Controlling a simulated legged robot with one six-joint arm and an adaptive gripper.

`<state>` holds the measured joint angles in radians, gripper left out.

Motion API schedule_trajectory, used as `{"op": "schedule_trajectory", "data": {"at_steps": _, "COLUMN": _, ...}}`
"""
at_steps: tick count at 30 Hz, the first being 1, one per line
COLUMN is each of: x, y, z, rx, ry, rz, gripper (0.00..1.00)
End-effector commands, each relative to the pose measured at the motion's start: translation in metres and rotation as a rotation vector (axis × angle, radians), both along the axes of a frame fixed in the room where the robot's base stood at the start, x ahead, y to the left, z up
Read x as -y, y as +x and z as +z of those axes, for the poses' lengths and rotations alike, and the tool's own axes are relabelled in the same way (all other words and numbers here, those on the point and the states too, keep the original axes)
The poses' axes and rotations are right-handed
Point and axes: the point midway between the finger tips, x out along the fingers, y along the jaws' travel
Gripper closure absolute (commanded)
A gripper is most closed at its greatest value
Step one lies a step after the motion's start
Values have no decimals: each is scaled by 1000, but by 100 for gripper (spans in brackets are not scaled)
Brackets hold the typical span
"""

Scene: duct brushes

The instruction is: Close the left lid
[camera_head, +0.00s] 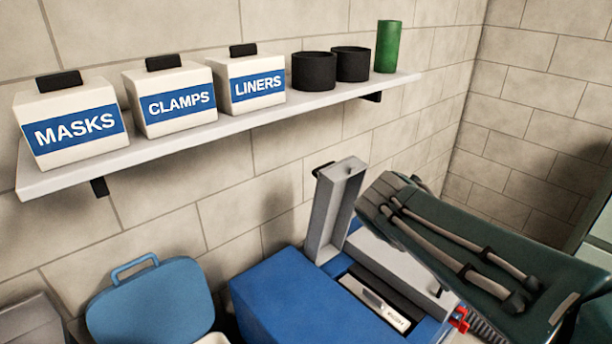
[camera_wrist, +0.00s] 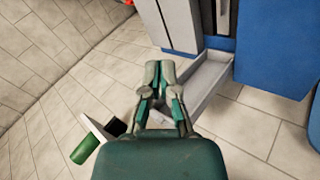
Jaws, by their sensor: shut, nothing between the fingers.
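The left lid (camera_head: 333,212) is a grey shallow pan standing open and upright at the left of the opening in the blue box (camera_head: 275,300). In the wrist view, the lid (camera_wrist: 207,88) projects from the blue box (camera_wrist: 285,45). My gripper (camera_wrist: 160,68) is shut and empty, with its fingertips close beside the lid; whether they touch it I cannot tell. In the head view, my dark green arm reaches in from the right and the fingertips are not clearly seen. In the opening, a grey labelled item (camera_head: 378,302) lies in a dark slot.
A shelf (camera_head: 200,132) above carries boxes marked MASKS (camera_head: 75,130), CLAMPS (camera_head: 178,103) and LINERS (camera_head: 252,87), two black cups (camera_head: 314,72) and a green cylinder (camera_head: 388,47). A blue handled lid (camera_head: 150,305) stands open at lower left. Brick walls close the back and right.

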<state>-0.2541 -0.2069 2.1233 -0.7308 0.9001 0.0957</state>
Motion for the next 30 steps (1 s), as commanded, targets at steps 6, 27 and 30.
{"op": "schedule_trajectory", "data": {"at_steps": 6, "x": -32, "y": 64, "z": 1, "rx": 21, "ry": -204, "rz": 147, "gripper": 100}}
{"op": "schedule_trajectory", "data": {"at_steps": 27, "x": -229, "y": 215, "z": -42, "rx": 226, "ry": -784, "rz": 665, "gripper": 100}}
{"op": "schedule_trajectory", "data": {"at_steps": 30, "x": -252, "y": 223, "z": -49, "rx": 256, "ry": -830, "rz": 714, "gripper": 100}}
